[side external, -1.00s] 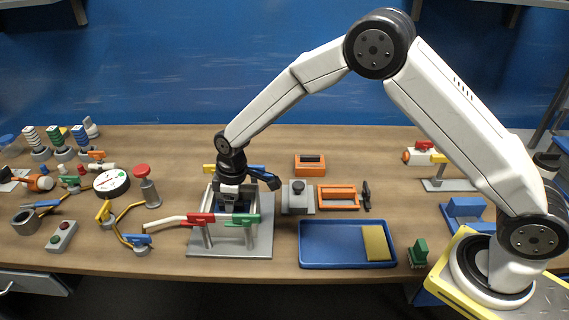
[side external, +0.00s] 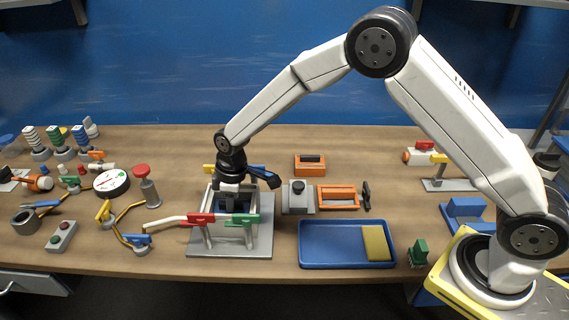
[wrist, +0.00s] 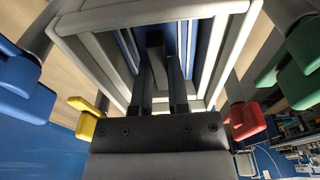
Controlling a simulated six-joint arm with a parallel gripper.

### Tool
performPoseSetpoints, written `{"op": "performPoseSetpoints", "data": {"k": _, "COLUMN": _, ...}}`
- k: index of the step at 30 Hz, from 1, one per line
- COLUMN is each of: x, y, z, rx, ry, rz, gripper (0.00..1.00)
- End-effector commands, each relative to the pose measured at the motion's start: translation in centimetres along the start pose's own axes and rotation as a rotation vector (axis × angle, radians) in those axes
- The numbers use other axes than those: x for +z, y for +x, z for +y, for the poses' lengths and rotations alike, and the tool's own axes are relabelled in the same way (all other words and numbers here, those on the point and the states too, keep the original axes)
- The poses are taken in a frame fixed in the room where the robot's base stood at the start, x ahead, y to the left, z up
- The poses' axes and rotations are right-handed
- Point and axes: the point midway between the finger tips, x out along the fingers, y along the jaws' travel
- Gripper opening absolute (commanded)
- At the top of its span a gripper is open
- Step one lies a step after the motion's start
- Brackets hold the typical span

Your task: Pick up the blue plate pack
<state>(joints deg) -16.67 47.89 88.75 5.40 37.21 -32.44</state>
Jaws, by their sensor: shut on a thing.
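The blue plate pack (wrist: 183,38) shows in the wrist view as upright blue plates between pale bars, with a dark handle (wrist: 155,45) in front. It sits inside a pale frame (wrist: 84,18); only a little dark blue of the pack (side external: 240,205) shows in the side view. My gripper (side external: 231,197) points down into the top of this frame. In the wrist view my gripper (wrist: 162,78) has its two dark fingers closed around the handle. The pack's lower part is hidden.
The frame stands on a grey base (side external: 258,240) with red (side external: 200,219) and green (side external: 246,220) clamp handles at its front. A blue tray (side external: 325,250) with a yellow block (side external: 376,242) lies to the right. Valves, a gauge (side external: 111,182) and a red-topped post (side external: 148,190) stand left.

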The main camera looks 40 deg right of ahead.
Motion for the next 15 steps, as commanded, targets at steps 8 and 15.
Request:
{"op": "performPoseSetpoints", "data": {"k": 8, "x": -0.4, "y": -2.9, "z": 0.0, "rx": 0.001, "ry": 0.000, "rz": 0.003, "gripper": 0.00}}
{"op": "performPoseSetpoints", "data": {"k": 15, "x": -0.9, "y": -6.6, "z": 0.0, "rx": 0.001, "ry": 0.000, "rz": 0.002, "gripper": 0.00}}
